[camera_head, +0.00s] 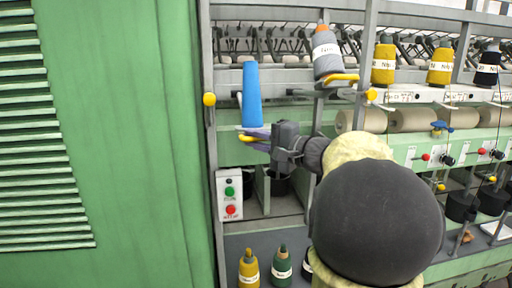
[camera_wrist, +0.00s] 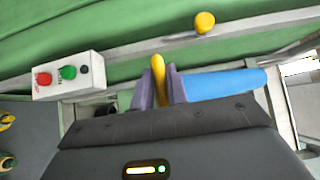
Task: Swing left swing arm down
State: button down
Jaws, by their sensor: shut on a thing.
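The left swing arm has a yellow handle (camera_head: 246,138) and carries a tall blue tube (camera_head: 252,95), which stands nearly upright in the head view. My gripper (camera_head: 256,139) reaches the handle from the right, just below the tube's base. In the wrist view the yellow handle (camera_wrist: 158,68) sits between the two purple-grey fingers of my gripper (camera_wrist: 160,85), which are shut on it. The blue tube (camera_wrist: 225,84) lies to the right of the fingers there. The swing arm's pivot is not clear in either view.
A second swing arm with a yellow handle (camera_head: 341,77) holds a grey cone (camera_head: 326,54) to the right. A yellow knob (camera_head: 209,99) is on the left post. A control box (camera_head: 230,195) hangs below left. Several cones stand on the lower shelf (camera_head: 262,240).

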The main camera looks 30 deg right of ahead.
notch_tip(320, 180, down, 6)
jog(key=w+n+t+b, duration=0.1)
jog(key=b, duration=0.8)
jog(key=shift+d, duration=0.15)
jog(key=shift+b, duration=0.3)
jog(key=c, duration=1.5)
grip_release()
jog(key=shift+o, duration=0.2)
jog(key=b+v, duration=0.2)
jog(key=v, duration=1.5)
jog(key=shift+d+f, duration=0.25)
jog(key=shift+d, duration=0.05)
jog(key=shift+a+f, duration=0.1)
